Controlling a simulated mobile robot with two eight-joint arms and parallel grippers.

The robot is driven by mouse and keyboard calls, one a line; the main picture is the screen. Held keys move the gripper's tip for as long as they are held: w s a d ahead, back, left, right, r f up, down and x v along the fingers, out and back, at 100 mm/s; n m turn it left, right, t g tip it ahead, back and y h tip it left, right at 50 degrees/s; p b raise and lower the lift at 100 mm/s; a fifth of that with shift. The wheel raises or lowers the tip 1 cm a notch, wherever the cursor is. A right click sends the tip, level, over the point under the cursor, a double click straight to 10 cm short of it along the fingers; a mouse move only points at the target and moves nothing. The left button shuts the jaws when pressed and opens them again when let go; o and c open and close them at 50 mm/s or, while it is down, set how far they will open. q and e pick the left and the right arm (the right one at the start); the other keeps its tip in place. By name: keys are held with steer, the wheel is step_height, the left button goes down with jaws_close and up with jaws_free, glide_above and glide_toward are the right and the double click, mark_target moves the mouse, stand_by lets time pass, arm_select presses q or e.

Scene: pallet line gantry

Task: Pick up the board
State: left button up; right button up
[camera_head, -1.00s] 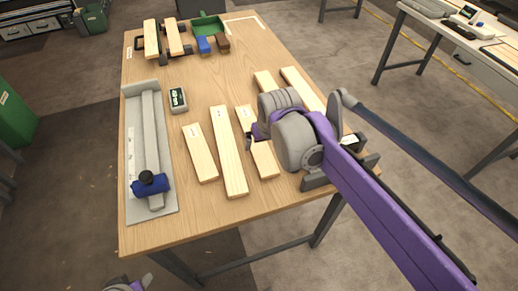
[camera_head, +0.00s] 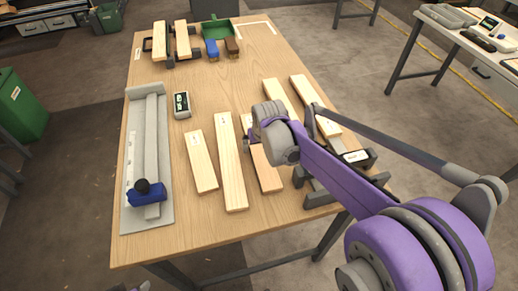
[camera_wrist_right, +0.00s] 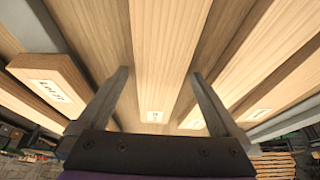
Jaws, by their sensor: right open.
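Several pale wooden boards lie on the table. In the head view, one board (camera_head: 265,168) lies partly under my right wrist, with a longer board (camera_head: 229,165) and a shorter board (camera_head: 201,162) to its left. My right gripper's fingers are hidden behind the wrist there. In the right wrist view my right gripper (camera_wrist_right: 158,75) is open, its two fingers apart on either side of a labelled board (camera_wrist_right: 157,50). I cannot tell whether the fingers touch it. My left gripper is not in view; only a bit of my left arm shows at the bottom edge.
A grey tray (camera_head: 165,215) with a blue clamp-like piece (camera_head: 146,195) stands at the table's left. A small meter (camera_head: 181,105) is beside it. A dark stand (camera_head: 355,160) is at right.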

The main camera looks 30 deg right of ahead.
steer(key=shift+f, duration=0.1)
steer(key=shift+c, duration=0.2)
steer(key=c, duration=1.4)
steer(key=shift+c, duration=0.2)
